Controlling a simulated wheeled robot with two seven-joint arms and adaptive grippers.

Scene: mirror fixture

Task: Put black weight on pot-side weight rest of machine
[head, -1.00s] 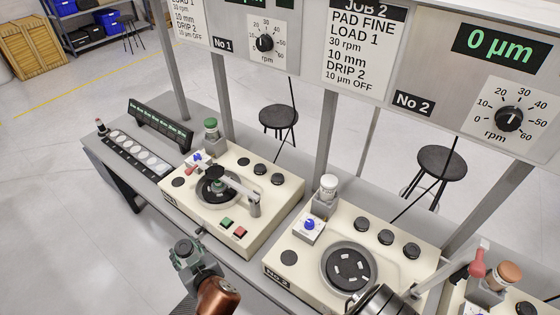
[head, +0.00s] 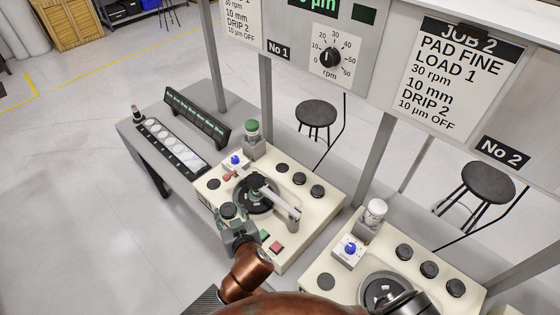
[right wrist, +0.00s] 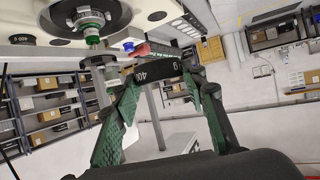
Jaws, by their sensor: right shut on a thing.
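My right gripper (head: 234,222) is shut on the black weight (head: 228,209), held in front of machine No 1. The right wrist view shows the same weight (right wrist: 158,70), with white lettering reading 400, between the gripper's green-padded fingers. Machine No 1 (head: 322,217) is a cream box with a round dark plate, a swing arm (head: 285,203) and a green-capped pot (head: 252,130). I cannot tell whether these are rests or weights. My left gripper is not in view.
A blue knob (head: 235,160) and a red piece (head: 229,176) are near the pot. Green and red buttons (head: 277,247) are on the front edge. A sample strip (head: 170,146) lies to the left. Machine No 2 (head: 345,275) stands to the right.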

